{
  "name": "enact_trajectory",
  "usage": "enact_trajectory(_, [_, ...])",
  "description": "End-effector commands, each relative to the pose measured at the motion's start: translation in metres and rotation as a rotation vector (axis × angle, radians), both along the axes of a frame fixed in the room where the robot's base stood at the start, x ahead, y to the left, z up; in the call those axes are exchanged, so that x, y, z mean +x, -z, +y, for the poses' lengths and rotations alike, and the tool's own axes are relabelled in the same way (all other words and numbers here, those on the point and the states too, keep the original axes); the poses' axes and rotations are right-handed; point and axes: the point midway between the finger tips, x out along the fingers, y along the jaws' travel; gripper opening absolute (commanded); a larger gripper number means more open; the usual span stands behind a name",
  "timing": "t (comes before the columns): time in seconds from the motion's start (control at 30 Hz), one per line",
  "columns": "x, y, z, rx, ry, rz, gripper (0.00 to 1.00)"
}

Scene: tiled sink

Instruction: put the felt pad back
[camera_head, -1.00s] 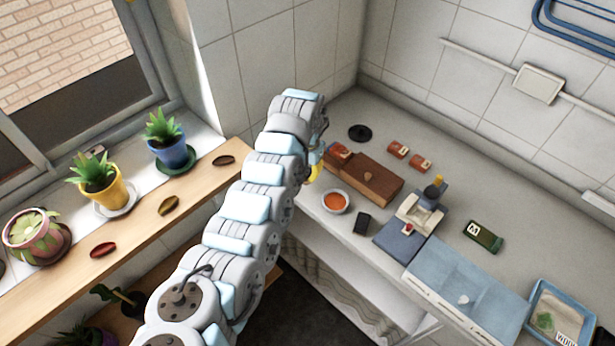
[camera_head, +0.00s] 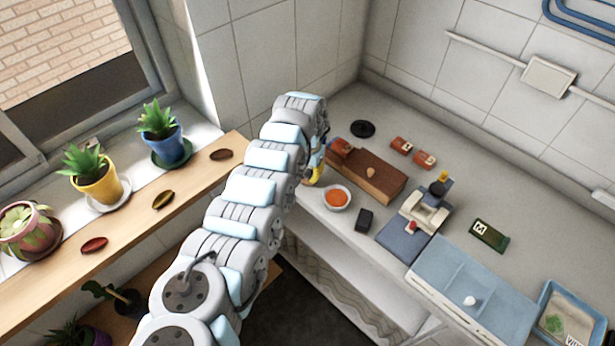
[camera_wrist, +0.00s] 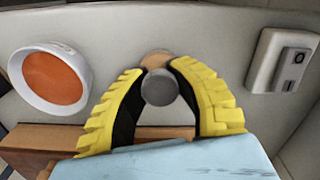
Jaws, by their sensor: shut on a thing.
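My gripper (camera_head: 317,172) is mostly hidden behind my arm in the head view, at the left end of the counter beside the wooden box. In the wrist view my gripper (camera_wrist: 162,66) has its yellow ridged fingers closed in around a small round piece. This seems to be the felt pad (camera_wrist: 155,60), a tan disc at the fingertips with a grey round face in front of it. I cannot tell whether the two parts are joined, or whether the pad touches anything. A bowl (camera_head: 336,198) with orange contents stands close by and shows in the wrist view (camera_wrist: 52,80).
The wooden box (camera_head: 374,177) stands behind the bowl. Nearby are a black block (camera_head: 364,220), a dark disc (camera_head: 363,129), red blocks (camera_head: 401,145) and a press-like device (camera_head: 427,208). A blue divided tray (camera_head: 470,285) is farther right. Potted plants (camera_head: 97,180) line the left sill.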

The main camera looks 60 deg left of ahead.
Motion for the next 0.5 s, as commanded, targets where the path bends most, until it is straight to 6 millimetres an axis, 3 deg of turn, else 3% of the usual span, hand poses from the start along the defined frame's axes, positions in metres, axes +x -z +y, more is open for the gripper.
enact_trajectory(0.33, [0.0003,0.0037,-0.0002,0.000,0.000,0.000,0.00])
enact_trajectory(0.37, [0.0001,0.0031,0.0001,0.000,0.000,0.000,0.30])
enact_trajectory(0.4, [0.0002,0.0030,0.0000,0.000,0.000,0.000,0.42])
enact_trajectory(0.43, [0.0001,0.0029,0.0001,0.000,0.000,0.000,0.51])
enact_trajectory(0.5, [0.0001,0.0029,0.0001,0.000,0.000,0.000,0.51])
